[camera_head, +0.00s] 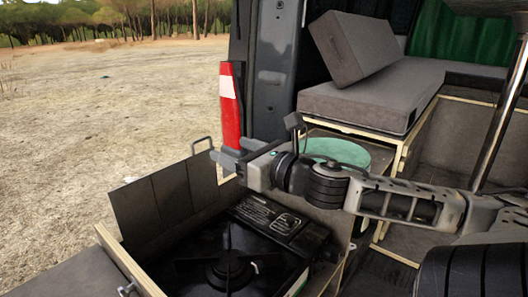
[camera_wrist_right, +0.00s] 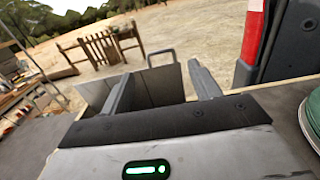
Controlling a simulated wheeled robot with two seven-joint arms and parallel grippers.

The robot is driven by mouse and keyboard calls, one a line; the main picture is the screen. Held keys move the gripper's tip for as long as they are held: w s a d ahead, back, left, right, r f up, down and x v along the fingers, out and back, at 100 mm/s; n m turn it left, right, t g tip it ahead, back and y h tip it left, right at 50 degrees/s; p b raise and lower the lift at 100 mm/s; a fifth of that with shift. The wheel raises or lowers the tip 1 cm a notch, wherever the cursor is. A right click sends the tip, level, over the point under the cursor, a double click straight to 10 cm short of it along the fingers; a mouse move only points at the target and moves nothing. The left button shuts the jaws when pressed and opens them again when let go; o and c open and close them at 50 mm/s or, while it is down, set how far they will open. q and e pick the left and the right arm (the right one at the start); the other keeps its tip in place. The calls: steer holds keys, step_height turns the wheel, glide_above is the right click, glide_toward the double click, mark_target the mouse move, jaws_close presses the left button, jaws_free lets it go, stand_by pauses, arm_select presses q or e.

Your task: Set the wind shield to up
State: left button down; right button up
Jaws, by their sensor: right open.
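The wind shield (camera_head: 160,203) is a dark grey panel with vertical seams, standing raised along the far left side of the stove box. I cannot tell its exact tilt. Its small loop handle (camera_head: 201,143) sticks up at the top. In the right wrist view the shield (camera_wrist_right: 160,88) and its handle (camera_wrist_right: 160,54) show beyond and between the fingers. My right gripper (camera_head: 222,161) is open and empty, just right of the handle and above the box, apart from the handle as far as I can see. My left gripper is in neither view.
A black camping stove (camera_head: 230,265) sits in the box below my right arm. A red tail light (camera_head: 230,105) stands close behind the gripper. A round green lid (camera_head: 337,152) lies right of it. Grey cushions (camera_head: 360,100) fill the van; open sandy ground lies left.

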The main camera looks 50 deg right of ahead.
steer(key=s+p, duration=0.1)
steer(key=s, duration=0.5)
steer(key=shift+s+d, duration=0.25)
steer(key=shift+d, duration=0.1)
